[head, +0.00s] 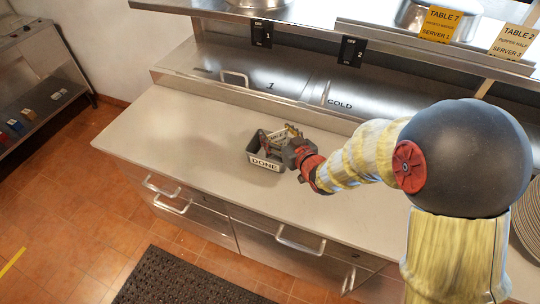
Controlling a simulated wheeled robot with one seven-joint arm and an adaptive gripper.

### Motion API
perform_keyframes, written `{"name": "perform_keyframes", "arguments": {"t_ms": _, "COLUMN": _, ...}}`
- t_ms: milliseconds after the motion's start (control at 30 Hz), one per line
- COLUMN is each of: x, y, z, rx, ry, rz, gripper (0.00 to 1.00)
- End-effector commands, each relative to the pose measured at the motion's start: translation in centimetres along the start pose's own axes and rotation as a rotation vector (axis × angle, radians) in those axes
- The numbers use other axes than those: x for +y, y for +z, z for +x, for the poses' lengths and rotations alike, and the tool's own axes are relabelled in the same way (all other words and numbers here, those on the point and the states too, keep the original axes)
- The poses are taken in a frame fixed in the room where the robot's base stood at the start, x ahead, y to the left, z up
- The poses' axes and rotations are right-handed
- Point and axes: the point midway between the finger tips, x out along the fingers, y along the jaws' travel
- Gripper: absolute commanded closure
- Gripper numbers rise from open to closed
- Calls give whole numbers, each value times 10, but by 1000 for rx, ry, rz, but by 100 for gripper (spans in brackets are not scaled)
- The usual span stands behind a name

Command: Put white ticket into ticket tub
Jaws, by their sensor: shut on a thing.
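The ticket tub (252,158) is a small dark open box with a white label reading "DONE". It stands on the grey counter near the middle of the head view. My gripper (275,139) is over the tub's back right part, with its fingers reaching above the opening. It is shut on a small pale thing (292,130) that looks like the white ticket, seen nearly edge-on and partly hidden by the fingers. I cannot tell whether it touches the tub.
A yellow ticket (439,24) reading "TABLE 7" and a cream ticket (513,41) reading "TABLE 2" stand on the upper shelf rail. Metal pans are on that shelf. The counter (185,125) left of the tub is clear. Stacked plates (528,215) are at the right edge.

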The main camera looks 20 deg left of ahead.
Motion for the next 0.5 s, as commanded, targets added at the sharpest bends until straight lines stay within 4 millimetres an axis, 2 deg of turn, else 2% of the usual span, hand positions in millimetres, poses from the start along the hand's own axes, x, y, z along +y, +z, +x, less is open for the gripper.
{"name": "perform_keyframes", "arguments": {"t_ms": 267, "x": 0, "y": 1, "z": 0, "rx": 1, "ry": 0, "rz": -1, "gripper": 47}}
{"name": "perform_keyframes", "arguments": {"t_ms": 300, "x": 0, "y": 1, "z": 0, "rx": 1, "ry": 0, "rz": -1, "gripper": 35}}
{"name": "perform_keyframes", "arguments": {"t_ms": 500, "x": 0, "y": 1, "z": 0, "rx": 0, "ry": 0, "rz": 0, "gripper": 24}}
